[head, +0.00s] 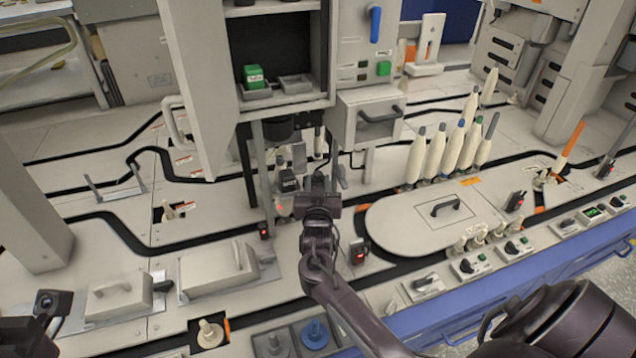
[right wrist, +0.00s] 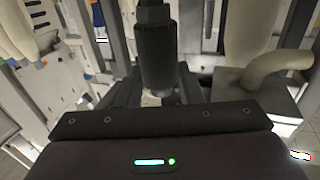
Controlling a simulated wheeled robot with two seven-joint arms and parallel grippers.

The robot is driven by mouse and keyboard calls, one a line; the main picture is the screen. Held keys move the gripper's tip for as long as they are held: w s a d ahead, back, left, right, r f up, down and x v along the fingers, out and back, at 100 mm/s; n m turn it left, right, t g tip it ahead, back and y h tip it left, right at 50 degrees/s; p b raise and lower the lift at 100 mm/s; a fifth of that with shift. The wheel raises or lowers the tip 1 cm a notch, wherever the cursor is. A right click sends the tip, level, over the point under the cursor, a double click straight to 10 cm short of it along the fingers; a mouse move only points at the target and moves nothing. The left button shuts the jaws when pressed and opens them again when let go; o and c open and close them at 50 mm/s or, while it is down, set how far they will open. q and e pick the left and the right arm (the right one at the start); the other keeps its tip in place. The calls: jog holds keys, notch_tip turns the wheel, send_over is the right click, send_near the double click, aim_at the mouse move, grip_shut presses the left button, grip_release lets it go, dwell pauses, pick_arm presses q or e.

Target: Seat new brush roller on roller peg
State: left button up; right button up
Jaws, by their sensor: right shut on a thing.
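My right gripper (head: 318,190) reaches in under the tall cabinet at the middle of the head view. In the right wrist view a dark upright cylinder, seemingly the brush roller (right wrist: 156,55), stands between the grey fingers (right wrist: 156,92), which are shut on it. It has a narrower dark top, and a small pale part shows at its lower end. In the head view the gripper largely hides this spot, and I cannot pick out the roller peg or tell whether the roller touches it. A piece of my left arm shows at the bottom left, its fingers unclear.
The cabinet (head: 205,100) and a drawer unit (head: 368,112) rise close around my right gripper. Several pale bobbins (head: 437,155) stand to the right behind an oval plate (head: 405,225).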

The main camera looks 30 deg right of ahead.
jog(key=shift+f+b, duration=0.3)
jog(key=shift+f, duration=0.25)
jog(key=o, duration=1.1)
jog(key=shift+a+r, duration=0.1)
jog(key=shift+a, duration=0.05)
